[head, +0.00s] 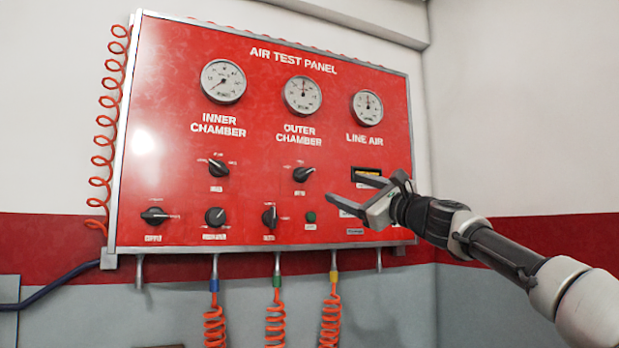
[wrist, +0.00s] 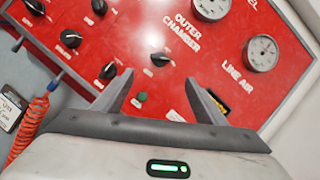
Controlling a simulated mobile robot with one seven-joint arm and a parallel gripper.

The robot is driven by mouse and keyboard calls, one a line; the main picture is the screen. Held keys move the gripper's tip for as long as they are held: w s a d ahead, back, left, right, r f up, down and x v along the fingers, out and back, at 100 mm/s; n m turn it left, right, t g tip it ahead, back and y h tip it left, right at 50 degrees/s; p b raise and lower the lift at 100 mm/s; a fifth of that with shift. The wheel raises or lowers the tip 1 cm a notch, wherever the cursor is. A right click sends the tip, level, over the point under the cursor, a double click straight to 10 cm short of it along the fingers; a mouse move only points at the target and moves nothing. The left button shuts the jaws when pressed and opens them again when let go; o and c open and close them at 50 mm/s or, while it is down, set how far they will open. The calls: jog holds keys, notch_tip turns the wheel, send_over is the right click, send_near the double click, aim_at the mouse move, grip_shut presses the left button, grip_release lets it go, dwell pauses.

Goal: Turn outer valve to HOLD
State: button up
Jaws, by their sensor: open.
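The outer valve is the black knob (head: 303,174) below the OUTER CHAMBER lettering on the red air test panel (head: 180,100). Its pointed end is turned to the right and slightly up in the head view; its small labels are too blurred to read. It also shows in the wrist view as the black knob (wrist: 160,59), just beyond and between my fingertips. My gripper (head: 347,188) is open and empty, to the right of and slightly below the knob in the head view. Its two fingers (wrist: 160,80) point toward the panel, and I see no contact with the knob.
The inner chamber knob (head: 218,168) is to the left. Below are the supply knob (head: 154,216), two more knobs and a green button (head: 311,216). Gauges line the top of the panel. Orange coiled hoses (head: 214,325) hang beneath it.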

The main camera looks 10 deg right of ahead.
jog(key=p, duration=1.2)
send_near(306, 173)
jog(key=shift+m, duration=0.4)
jog(key=x, duration=0.7)
jog(key=shift+w+a+r, duration=0.1)
jog(key=shift+r, duration=0.2)
jog(key=shift+w+a+f, duration=0.1)
jog(key=shift+w, duration=0.3)
jog(key=c, duration=1.1)
jog(key=shift+o, duration=0.2)
jog(key=shift+r+n+y+p, duration=0.35)
jog(key=shift+n+p, duration=0.55)
jog(key=shift+p, duration=0.2)
jog(key=shift+f+n+g+y, duration=0.35)
jog(key=shift+n+g, duration=0.25)
jog(key=shift+n, duration=0.5)
